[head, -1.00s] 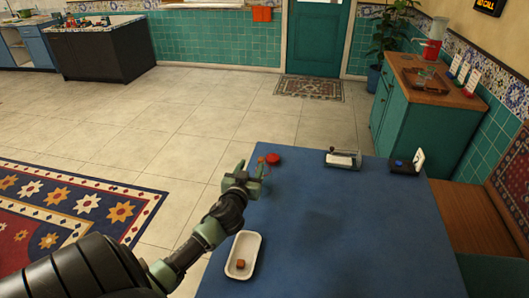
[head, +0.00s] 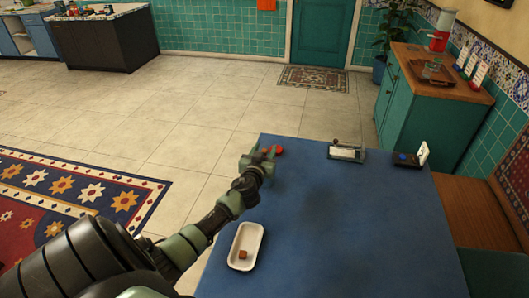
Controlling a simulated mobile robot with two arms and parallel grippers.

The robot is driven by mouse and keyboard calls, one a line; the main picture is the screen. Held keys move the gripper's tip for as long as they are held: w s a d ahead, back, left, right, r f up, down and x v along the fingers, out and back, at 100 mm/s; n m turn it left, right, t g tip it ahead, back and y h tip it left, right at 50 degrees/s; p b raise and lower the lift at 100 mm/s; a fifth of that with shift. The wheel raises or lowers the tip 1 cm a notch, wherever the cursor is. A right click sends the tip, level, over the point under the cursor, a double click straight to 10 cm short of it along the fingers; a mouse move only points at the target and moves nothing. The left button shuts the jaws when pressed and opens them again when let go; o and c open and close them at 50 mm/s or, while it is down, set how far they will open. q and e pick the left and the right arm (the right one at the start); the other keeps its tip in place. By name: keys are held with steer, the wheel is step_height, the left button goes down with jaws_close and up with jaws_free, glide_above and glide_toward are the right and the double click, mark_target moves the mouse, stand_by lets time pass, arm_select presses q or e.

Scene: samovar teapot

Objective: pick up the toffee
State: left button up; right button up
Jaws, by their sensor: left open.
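A small brown cube, which looks like the toffee (head: 243,254), lies in the lower part of a white oblong dish (head: 255,234) near the left edge of the blue table. My left gripper (head: 263,153) is open at the table's far left corner, well beyond the dish and apart from the cube. A red round thing (head: 279,150) lies just right of its fingers; a bit of red also shows between them, and I cannot tell whether anything touches. My right gripper is not in view.
On the blue table (head: 340,240), a small metal-and-white device (head: 346,152) stands at the far edge and a dark pad with a blue item (head: 406,159) at the far right. The table's middle is clear. A green cabinet (head: 430,115) stands behind right.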

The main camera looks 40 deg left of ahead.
mark_target(265, 150)
arm_select(q)
jaws_close()
steer(key=shift+r, duration=0.1)
step_height(265, 150, up, 6)
steer(key=shift+r+p, duration=0.2)
steer(key=shift+p, duration=0.65)
step_height(265, 150, up, 13)
steer(key=shift+r, duration=0.2)
